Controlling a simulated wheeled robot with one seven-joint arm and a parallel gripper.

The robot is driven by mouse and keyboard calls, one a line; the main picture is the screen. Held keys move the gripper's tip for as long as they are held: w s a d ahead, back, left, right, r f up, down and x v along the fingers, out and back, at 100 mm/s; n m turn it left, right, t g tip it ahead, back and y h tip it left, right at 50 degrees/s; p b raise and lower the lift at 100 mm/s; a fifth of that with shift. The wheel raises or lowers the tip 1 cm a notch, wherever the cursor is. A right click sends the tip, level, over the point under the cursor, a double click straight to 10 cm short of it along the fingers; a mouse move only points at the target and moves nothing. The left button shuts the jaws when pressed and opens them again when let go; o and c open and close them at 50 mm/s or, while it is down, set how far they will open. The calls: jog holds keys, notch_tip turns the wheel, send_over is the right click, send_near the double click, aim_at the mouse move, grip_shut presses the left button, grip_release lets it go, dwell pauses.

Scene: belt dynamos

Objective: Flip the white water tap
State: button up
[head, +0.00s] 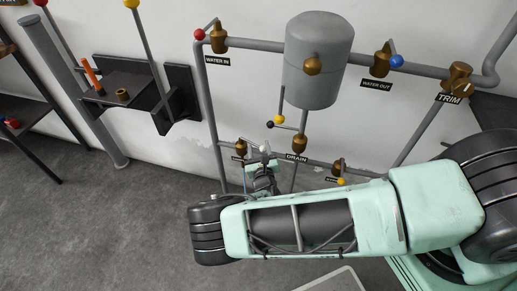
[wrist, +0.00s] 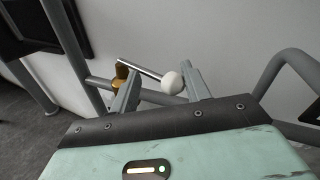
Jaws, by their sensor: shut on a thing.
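The white water tap has a brass body (wrist: 121,76) and a thin metal lever (wrist: 140,69) ending in a white ball knob (wrist: 173,82). In the wrist view the knob sits between my gripper's fingers (wrist: 161,75), close to the right finger, with the lever running up-left to the brass body. My gripper is shut on this tap handle. In the head view my gripper (head: 264,162) is at the lower pipe, left of the DRAIN label, at the white knob (head: 265,148). The tap's brass body (head: 240,147) shows just left of it. My fingers partly hide the handle.
A grey tank (head: 318,60) hangs on the wall above. Pipes surround my gripper. A black shelf (head: 125,92) is at left; open floor (head: 110,220) lies below it.

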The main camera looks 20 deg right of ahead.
jog(key=shift+w+d+r, duration=0.1)
jog(key=shift+w+d, duration=0.15)
jog(key=shift+w, duration=0.05)
jog(key=o, duration=0.8)
jog(key=shift+w+a, duration=0.1)
jog(key=v, duration=1.7)
jog(key=shift+s, duration=0.3)
